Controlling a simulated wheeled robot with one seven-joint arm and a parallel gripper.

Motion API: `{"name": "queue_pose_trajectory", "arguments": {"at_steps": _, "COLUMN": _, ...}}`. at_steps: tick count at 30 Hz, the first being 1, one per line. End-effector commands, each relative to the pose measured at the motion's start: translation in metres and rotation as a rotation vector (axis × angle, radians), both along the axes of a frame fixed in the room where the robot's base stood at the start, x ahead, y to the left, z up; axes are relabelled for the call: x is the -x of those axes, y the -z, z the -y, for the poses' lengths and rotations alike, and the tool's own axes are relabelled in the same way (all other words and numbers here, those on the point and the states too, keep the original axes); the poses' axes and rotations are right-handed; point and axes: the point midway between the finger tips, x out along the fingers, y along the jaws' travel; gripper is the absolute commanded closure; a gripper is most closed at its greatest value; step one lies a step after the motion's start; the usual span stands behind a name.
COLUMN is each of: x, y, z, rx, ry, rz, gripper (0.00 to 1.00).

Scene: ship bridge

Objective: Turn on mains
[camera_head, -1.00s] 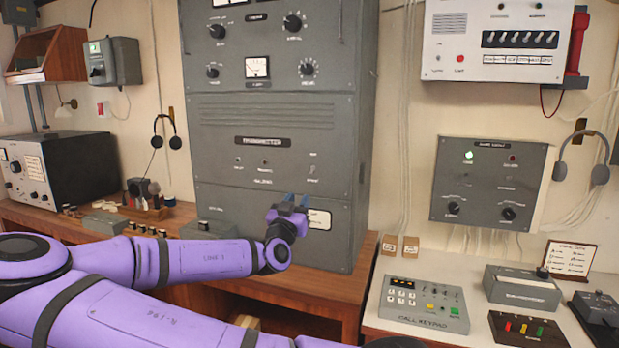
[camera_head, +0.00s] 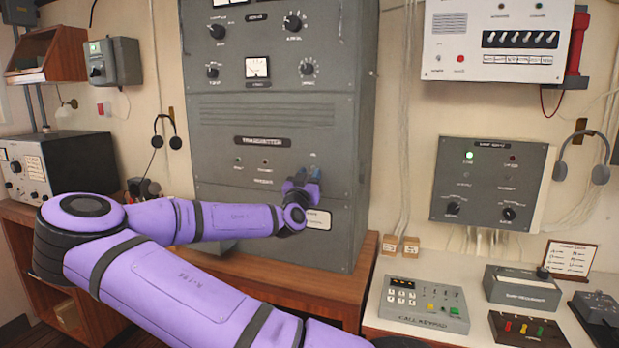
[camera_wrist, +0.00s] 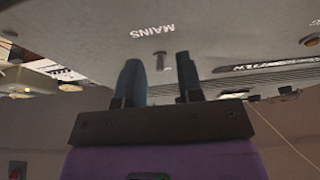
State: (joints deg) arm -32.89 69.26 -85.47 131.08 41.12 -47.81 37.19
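The MAINS label (camera_wrist: 153,32) is on the grey panel of the tall cabinet (camera_head: 270,125) and reads upside down in the wrist view. A small dark toggle switch (camera_wrist: 160,62) sticks out beside the label. My gripper (camera_head: 303,185) is at the cabinet's lower right front, just below the label, and its fingers hide the switch in the head view. In the wrist view my gripper (camera_wrist: 159,75) is open, one dark finger on each side of the switch, with gaps visible. I cannot tell whether the fingertips touch the panel.
A wooden desk (camera_head: 290,280) runs below the cabinet. A call keypad (camera_head: 424,304) and a grey box (camera_head: 522,288) stand on the white counter at right. A wall panel with a lit green lamp (camera_head: 490,182) hangs above the counter. Headphones (camera_head: 165,132) hang at left.

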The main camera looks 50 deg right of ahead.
Motion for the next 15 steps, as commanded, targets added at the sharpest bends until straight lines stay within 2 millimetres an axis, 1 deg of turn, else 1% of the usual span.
{"name": "queue_pose_trajectory", "arguments": {"at_steps": 5, "x": 0.0, "y": 0.0, "z": 0.0001, "rx": 0.0, "ry": 0.0, "rz": 0.0, "gripper": 0.66}}
{"name": "queue_pose_trajectory", "arguments": {"at_steps": 6, "x": 0.0, "y": 0.0, "z": 0.0, "rx": 0.0, "ry": 0.0, "rz": 0.0, "gripper": 0.71}}
{"name": "queue_pose_trajectory", "arguments": {"at_steps": 10, "x": 0.0, "y": 0.0001, "z": -0.0001, "rx": 0.0, "ry": 0.0, "rz": 0.0, "gripper": 1.0}}
{"name": "queue_pose_trajectory", "arguments": {"at_steps": 15, "x": 0.0001, "y": 0.0002, "z": -0.0001, "rx": -0.001, "ry": 0.0, "rz": 0.0, "gripper": 1.0}}
